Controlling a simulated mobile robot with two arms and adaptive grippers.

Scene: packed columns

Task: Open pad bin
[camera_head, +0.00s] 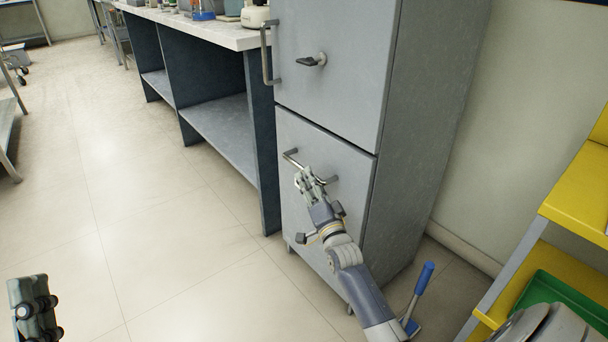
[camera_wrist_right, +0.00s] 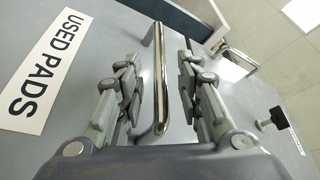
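The pad bin is the lower grey door (camera_head: 335,165) of a tall cabinet, and it is closed. It carries a metal bar handle (camera_head: 290,157). In the right wrist view a white "USED PADS" label (camera_wrist_right: 45,70) is on the door beside the handle (camera_wrist_right: 158,85). My right gripper (camera_head: 310,176) is at the handle. In the wrist view its fingers (camera_wrist_right: 158,88) are apart, with the bar between them and a gap on each side. My left gripper (camera_head: 33,308) is partly in view at the lower left, away from the cabinet; its fingertips are unclear.
The upper door (camera_head: 335,75) above is closed, with its own bar handle (camera_head: 266,55) and dark latch knob (camera_head: 312,60). A workbench (camera_head: 215,30) adjoins the cabinet on the left. A yellow shelf unit (camera_head: 580,195) and a blue-handled tool (camera_head: 420,290) are at right. Floor at left is clear.

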